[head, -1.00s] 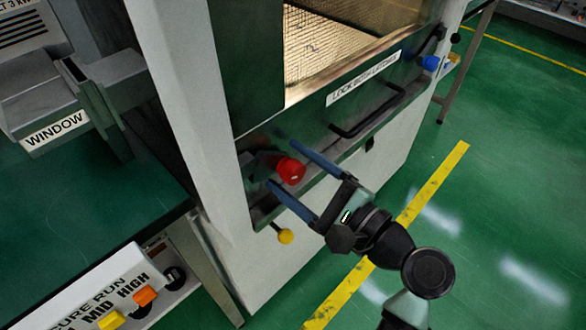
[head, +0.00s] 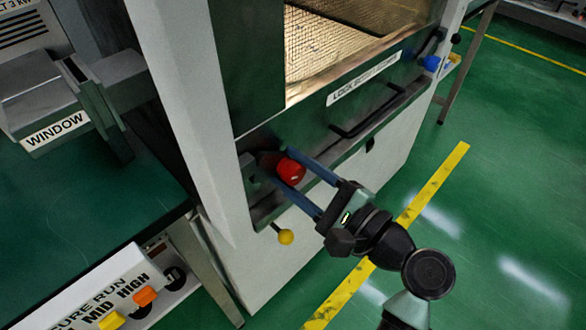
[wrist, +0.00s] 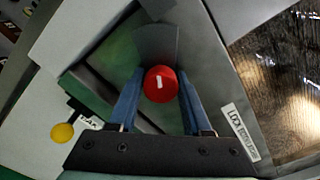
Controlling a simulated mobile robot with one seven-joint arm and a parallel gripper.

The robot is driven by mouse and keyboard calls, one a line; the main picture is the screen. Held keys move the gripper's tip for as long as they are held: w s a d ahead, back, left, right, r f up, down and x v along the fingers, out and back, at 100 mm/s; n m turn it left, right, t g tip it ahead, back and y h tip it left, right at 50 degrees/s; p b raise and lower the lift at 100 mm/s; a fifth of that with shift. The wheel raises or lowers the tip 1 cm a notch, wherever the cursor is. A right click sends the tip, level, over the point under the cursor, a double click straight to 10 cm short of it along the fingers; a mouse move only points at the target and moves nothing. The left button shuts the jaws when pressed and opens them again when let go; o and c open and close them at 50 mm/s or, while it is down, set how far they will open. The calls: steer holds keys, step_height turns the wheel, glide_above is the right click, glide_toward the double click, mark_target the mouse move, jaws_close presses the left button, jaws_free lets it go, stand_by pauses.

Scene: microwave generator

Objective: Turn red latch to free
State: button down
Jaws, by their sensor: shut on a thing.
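The red latch (head: 290,170) is a round red knob at the lower left of the machine's door front. In the wrist view the red latch (wrist: 161,84) shows a short white mark on its face, tilted slightly from upright. My gripper (head: 289,168) has its two blue fingers on either side of the knob. The gripper also shows in the wrist view (wrist: 158,90), its fingers closed on the knob's sides. A grey plate behind the knob shows above it in the wrist view. The fingertips are partly hidden behind the knob.
A yellow ball knob (head: 285,237) hangs below the latch. A black door handle (head: 368,112) and a blue latch (head: 431,63) are to the right. A bench (head: 90,210) stands at the left. Green floor is free at the right.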

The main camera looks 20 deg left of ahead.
steer(key=shift+n, duration=0.5)
steer(key=n, duration=0.3)
steer(key=shift+n+b, duration=0.3)
steer(key=shift+n, duration=0.1)
steer(key=n+b, duration=0.1)
steer(key=n, duration=0.3)
steer(key=shift+f+b, duration=0.15)
steer(key=shift+b, duration=0.25)
steer(key=n+b, duration=0.2)
steer(key=n, duration=0.2)
steer(key=shift+f, duration=0.1)
steer(key=shift+n+b, duration=1.65)
steer(key=shift+n, duration=0.35)
steer(key=shift+n+b, duration=0.3)
steer(key=shift+n, duration=0.2)
steer(key=shift+c, duration=1.8)
jaws_free()
steer(key=shift+r, duration=0.2)
